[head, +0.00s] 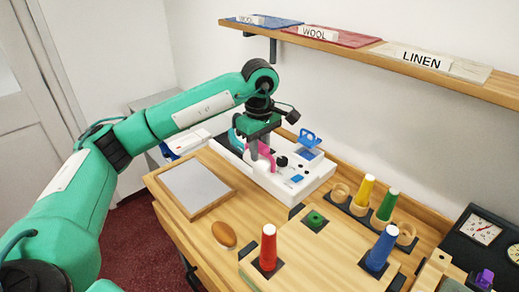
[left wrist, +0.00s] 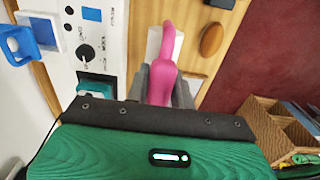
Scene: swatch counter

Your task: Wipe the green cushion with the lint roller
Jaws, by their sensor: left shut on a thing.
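My left gripper (head: 262,168) is shut on a pink-handled tool, which I take to be the lint roller (head: 267,153), above the near edge of the white panel. In the left wrist view the pink handle (left wrist: 166,55) sits between the two grey fingers (left wrist: 160,85), with a pale piece (left wrist: 153,42) behind it. I see no clear cushion. A low green piece on a dark square base (head: 315,219) lies on the counter right of the gripper. I cannot tell whether it is the green cushion. My right gripper is not in view.
The white panel (head: 309,183) carries a knob and a blue holder (head: 308,137). A grey-faced wooden tray (head: 213,205) and a brown oval (head: 223,234) lie nearer. A shelf (head: 350,55) overhangs behind.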

